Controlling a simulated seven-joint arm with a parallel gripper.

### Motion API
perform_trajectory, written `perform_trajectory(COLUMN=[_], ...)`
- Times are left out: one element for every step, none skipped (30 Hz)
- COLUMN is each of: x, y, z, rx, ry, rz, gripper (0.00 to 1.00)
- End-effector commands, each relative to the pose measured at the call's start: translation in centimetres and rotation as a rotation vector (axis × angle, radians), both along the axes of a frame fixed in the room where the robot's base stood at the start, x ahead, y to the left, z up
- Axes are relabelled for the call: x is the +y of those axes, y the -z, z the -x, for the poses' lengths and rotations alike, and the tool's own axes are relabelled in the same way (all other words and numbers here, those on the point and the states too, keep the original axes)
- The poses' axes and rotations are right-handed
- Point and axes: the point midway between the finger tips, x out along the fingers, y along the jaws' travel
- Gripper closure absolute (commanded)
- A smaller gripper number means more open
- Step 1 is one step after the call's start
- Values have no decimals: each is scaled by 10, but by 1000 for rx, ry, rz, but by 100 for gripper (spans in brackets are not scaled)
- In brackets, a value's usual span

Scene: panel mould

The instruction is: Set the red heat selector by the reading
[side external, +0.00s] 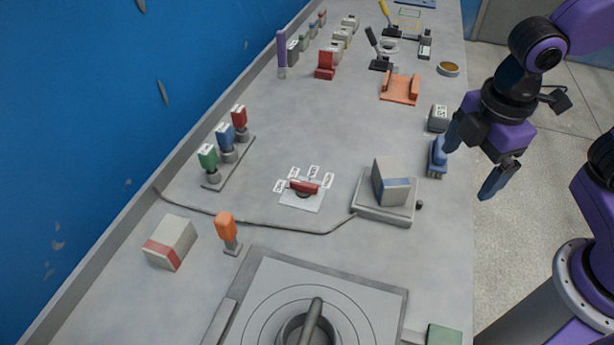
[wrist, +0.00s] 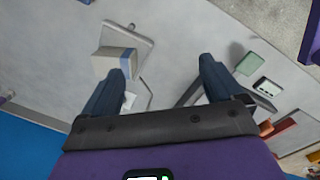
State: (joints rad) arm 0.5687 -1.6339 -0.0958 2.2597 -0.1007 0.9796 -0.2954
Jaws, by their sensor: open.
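The red heat selector (side external: 304,186) is a red bar knob on a small white plate (side external: 298,203) in the middle of the bench. Several small white labels fan around its far side; their text is too small to read. The bar lies roughly left to right. A grey box with a blue band (side external: 392,182) sits on a grey base (side external: 384,210) to its right; I can make out no reading there. The box also shows in the wrist view (wrist: 113,62). My gripper (side external: 466,174) is open and empty, at the bench's right edge, well apart from the selector. It also shows in the wrist view (wrist: 163,67).
A blue-topped block (side external: 437,158) stands close to my gripper. Green, blue and red handles (side external: 227,146) stand on a strip at left. An orange-handled piece (side external: 227,231) and a red-banded box (side external: 170,243) are nearer. A cable (side external: 270,226) crosses the bench. Bench around the selector is mostly clear.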

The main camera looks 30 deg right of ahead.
Motion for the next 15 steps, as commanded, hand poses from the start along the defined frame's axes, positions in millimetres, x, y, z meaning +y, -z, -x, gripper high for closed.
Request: perform_trajectory(x=[16,24,36,44,52,64,72,80,91,100,108,118,127,135,145], y=[-1,-2,-3,-3,-3,-3,-4,-3,-3,-3,-3,-2,-1,0,1], z=[-14,-21,-32,-39,-47,-56,-63,-70,-79,-86,-93,-101,-107,-113,-121], rx=[-7,-12,-18,-22,-26,-31,-35,-38,-42,-46,-48,-50,-52,-53,-55], ry=[-53,-88,-130,-164,-197,-240,-274,-306,-348,-381,-413,-455,-486,-517,-561], rz=[18,28,42,54,66,81,92,105,121,135,146,165,178,192,210], gripper=[6,6,6,6,6,6,6,6,6,6,6,6,6,6,6])
